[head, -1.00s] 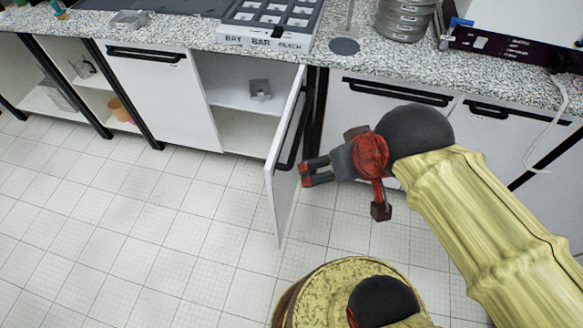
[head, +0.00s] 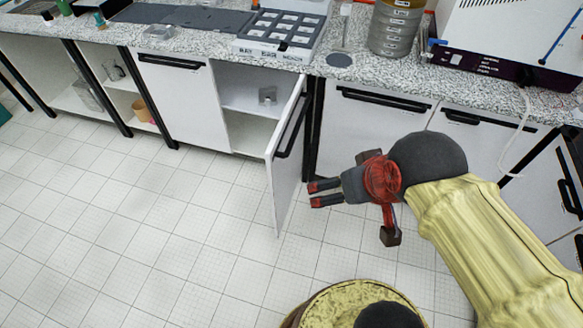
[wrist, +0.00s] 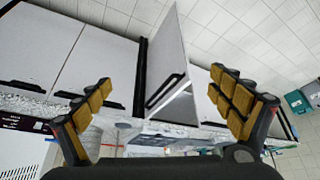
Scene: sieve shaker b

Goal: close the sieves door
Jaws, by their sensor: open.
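The open cabinet door (head: 284,172) is white with a black bar handle. It stands swung out from the cabinet opening (head: 245,110), hinged at its right side. My gripper (head: 312,194) is open and empty, to the right of the door's outer part and pointing toward it. In the head view a small gap shows between fingertips and door. In the wrist view the door (wrist: 167,50) and its handle lie between the two spread fingers of my gripper (wrist: 165,100), farther off. The stacked sieves (head: 395,28) stand on the counter.
The speckled counter (head: 200,45) runs above the cabinets. A white closed door (head: 175,100) is left of the opening, and closed doors (head: 372,125) are to the right. A small grey object (head: 267,95) sits on the inner shelf. The tiled floor (head: 130,220) is clear at the left.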

